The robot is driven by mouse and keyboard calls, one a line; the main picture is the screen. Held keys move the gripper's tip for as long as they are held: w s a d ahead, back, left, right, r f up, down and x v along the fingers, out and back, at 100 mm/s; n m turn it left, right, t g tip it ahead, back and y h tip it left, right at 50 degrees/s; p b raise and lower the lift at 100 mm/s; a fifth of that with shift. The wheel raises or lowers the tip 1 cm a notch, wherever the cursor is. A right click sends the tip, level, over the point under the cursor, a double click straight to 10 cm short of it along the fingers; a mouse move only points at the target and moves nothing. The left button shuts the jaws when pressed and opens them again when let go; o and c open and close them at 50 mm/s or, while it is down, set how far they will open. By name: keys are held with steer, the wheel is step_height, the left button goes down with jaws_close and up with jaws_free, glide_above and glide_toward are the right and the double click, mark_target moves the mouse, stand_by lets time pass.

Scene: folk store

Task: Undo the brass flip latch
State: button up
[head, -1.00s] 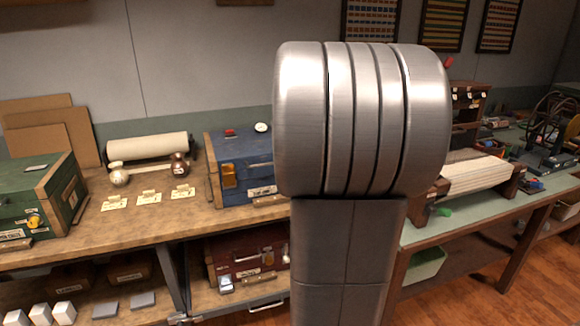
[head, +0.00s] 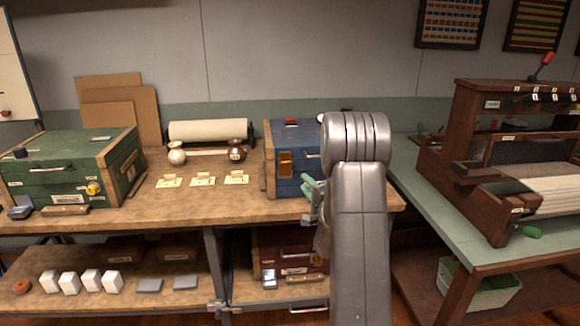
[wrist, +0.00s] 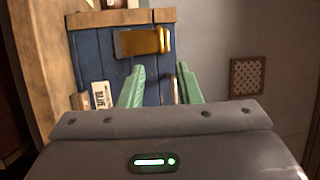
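A brass-coloured flip latch (head: 285,163) sits at the left of the front of a blue chest (head: 288,135) on the wooden bench. In the wrist view the latch (wrist: 142,41) lies beyond my fingertips, near the chest's wooden edge strip (wrist: 120,18). My gripper (head: 312,188) is in front of the chest, to the right of the latch and a little lower. Its green fingers (wrist: 160,68) are apart with nothing between them, and the latch appears clear of them. My arm hides the right part of the chest front.
A green chest (head: 70,165) stands at the left of the bench. Several tags, a pale jar (head: 177,153) and a brown jar (head: 238,152) lie between the chests. A red chest (head: 290,250) is on the shelf below. A loom (head: 500,170) stands at right.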

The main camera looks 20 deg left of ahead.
steer(key=p, duration=0.2)
glide_toward(285, 167)
steer(key=w+a+r, duration=0.2)
steer(key=a+r, duration=0.2)
steer(key=a, duration=0.1)
steer(key=shift+r, duration=0.4)
steer(key=shift+w+a, duration=0.1)
steer(key=shift+c, duration=0.4)
jaws_close()
